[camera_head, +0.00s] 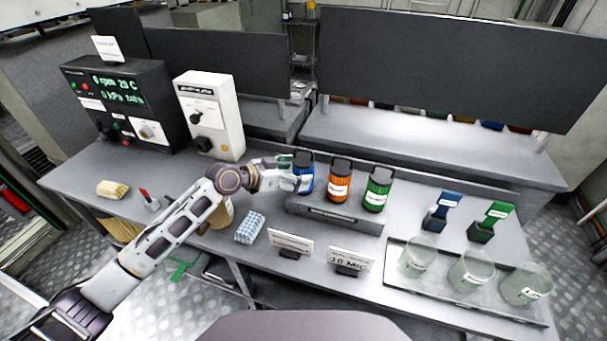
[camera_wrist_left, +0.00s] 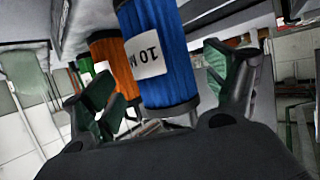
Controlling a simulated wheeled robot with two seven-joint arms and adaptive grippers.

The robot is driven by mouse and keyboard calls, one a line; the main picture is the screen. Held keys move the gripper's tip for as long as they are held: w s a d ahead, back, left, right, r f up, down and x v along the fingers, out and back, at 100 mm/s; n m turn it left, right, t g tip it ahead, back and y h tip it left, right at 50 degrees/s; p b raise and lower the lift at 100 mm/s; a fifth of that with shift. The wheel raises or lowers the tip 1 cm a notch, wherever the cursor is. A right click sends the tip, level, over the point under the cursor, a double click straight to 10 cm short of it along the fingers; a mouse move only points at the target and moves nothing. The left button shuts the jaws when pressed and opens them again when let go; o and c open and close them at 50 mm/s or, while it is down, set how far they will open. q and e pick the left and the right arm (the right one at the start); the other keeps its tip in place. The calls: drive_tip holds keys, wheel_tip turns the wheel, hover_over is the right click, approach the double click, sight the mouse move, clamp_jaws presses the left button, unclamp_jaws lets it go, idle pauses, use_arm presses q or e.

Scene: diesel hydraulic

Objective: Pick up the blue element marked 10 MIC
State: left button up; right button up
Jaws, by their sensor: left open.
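The blue element (camera_head: 304,175) is a ribbed cylinder with black ends, upright at the left end of a grey stand (camera_head: 335,214), left of an orange element (camera_head: 339,180) and a green element (camera_head: 377,188). In the left wrist view the blue element (camera_wrist_left: 172,85) has a white label reading "10 M", the rest cut off by its curve. My left gripper (camera_head: 297,172) is at the blue element's left side. In the left wrist view its open fingers (camera_wrist_left: 170,88) stand on either side of the element, with gaps visible. My right gripper is not in view.
A "10 MIC" sign (camera_head: 351,261) and another sign (camera_head: 291,243) stand in front of the stand. Glass beakers (camera_head: 417,256) sit in a tray at the right. A control box (camera_head: 118,103) and a white device (camera_head: 209,115) stand at the back left.

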use_arm(q)
drive_tip(key=shift+x, duration=2.05)
drive_tip(key=shift+w+a, duration=0.15)
drive_tip(key=c, duration=1.2)
drive_tip(key=shift+r, duration=0.1)
